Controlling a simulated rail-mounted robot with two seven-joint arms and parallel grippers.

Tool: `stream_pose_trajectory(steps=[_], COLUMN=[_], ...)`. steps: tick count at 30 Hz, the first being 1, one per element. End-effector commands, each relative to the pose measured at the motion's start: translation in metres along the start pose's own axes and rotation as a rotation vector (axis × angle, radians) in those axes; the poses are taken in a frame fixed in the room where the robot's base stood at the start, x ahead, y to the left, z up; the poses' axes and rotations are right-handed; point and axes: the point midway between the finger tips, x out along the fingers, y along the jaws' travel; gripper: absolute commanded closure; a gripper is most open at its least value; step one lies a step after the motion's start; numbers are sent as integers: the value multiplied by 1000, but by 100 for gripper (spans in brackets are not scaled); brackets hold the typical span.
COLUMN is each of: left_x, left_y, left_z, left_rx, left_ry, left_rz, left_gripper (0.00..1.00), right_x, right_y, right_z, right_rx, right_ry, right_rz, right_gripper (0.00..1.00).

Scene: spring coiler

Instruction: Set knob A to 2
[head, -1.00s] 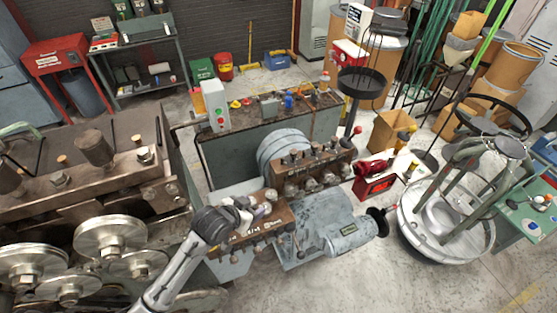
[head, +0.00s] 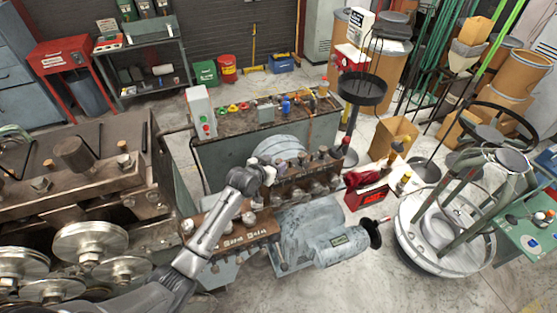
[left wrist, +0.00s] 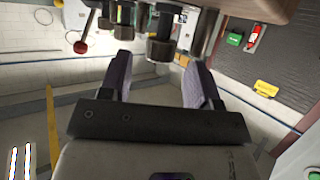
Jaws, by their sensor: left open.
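The spring coiler has a brown front block (head: 235,240) with white lettering too small to read. Several round metal knobs stand on it, such as one metal knob (head: 248,218). I cannot tell which is knob A or where it points. My left gripper (head: 268,172) is over the rear part of the machine, beside a row of upright bolts or knobs (head: 322,152). In the left wrist view my left gripper (left wrist: 158,78) has its two dark fingers apart, with nothing clamped between them. A dark cylindrical part (left wrist: 160,48) shows just beyond the fingertips. My right gripper is not in view.
A grey control box with buttons (head: 201,112) stands behind the machine. Large metal rollers (head: 90,243) are at left. A red box (head: 367,192) and a round wire reel (head: 440,225) stand at right. Open floor lies at the lower right.

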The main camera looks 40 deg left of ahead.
Motion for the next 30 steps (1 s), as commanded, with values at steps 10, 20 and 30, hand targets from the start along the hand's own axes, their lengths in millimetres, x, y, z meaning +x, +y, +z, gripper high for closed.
stream_pose_trajectory(steps=[10, 20, 30], left_x=[26, 29, 29], left_y=[0, 0, 0], left_z=[0, 0, 0], left_rx=[-1, 0, 0], left_ry=[-1, 1, 0], left_rz=[1, 1, 0], left_gripper=[43, 43, 68], right_x=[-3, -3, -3], right_y=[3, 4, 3], right_z=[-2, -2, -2], right_rx=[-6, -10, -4], right_ry=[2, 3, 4], right_rz=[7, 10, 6], right_gripper=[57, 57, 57])
